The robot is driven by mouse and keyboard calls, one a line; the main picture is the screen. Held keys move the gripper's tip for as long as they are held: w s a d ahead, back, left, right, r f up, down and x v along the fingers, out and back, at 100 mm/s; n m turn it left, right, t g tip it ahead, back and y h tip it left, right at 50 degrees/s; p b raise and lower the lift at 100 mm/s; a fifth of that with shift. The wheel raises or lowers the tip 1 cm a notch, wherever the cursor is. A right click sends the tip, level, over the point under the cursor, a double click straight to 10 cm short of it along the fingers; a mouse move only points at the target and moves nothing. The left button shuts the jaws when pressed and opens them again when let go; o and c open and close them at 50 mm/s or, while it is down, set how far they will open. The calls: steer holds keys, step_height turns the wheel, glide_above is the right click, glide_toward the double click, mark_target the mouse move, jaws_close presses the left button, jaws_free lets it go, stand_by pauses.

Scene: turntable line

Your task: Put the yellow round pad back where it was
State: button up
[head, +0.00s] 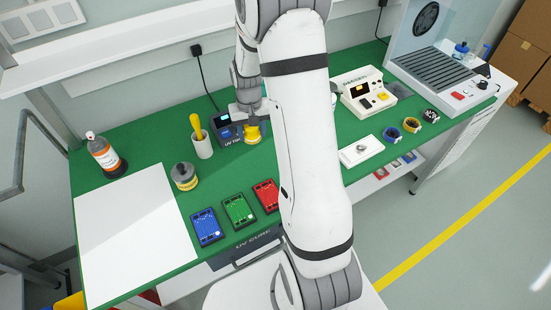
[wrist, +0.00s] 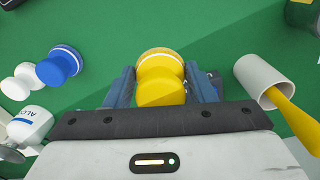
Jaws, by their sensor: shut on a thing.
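The yellow round pad (head: 252,134) shows in the head view below my gripper (head: 250,112), at the right end of the dark blue UV box. In the wrist view the yellow pad (wrist: 160,85) has a thick round body with a pale ring around its wide end. My gripper (wrist: 162,92) is shut on it, with one blue-grey finger on each side. I cannot tell whether the pad touches the green bench or hangs just above it. My arm hides part of the bench to the right.
A cup with a yellow handle in it (head: 202,146) stands close left of the UV box (head: 228,132). The wrist view shows a blue round piece (wrist: 57,67), white pieces (wrist: 22,80) and a white bottle (wrist: 30,125). A jar (head: 185,177) and coloured boards (head: 238,211) lie nearer.

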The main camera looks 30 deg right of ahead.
steer(key=s+d+r+m+b, duration=0.2)
steer(key=s+d+m+b, duration=0.15)
steer(key=d, duration=0.35)
steer(key=shift+n, duration=0.35)
steer(key=f, duration=0.6)
steer(key=w+f+p, duration=0.1)
steer(key=f, duration=0.2)
steer(key=shift+d+f, duration=0.3)
steer(key=shift+f, duration=0.05)
steer(key=shift+f, duration=0.2)
steer(key=o, duration=1.1)
steer(key=shift+r, duration=0.1)
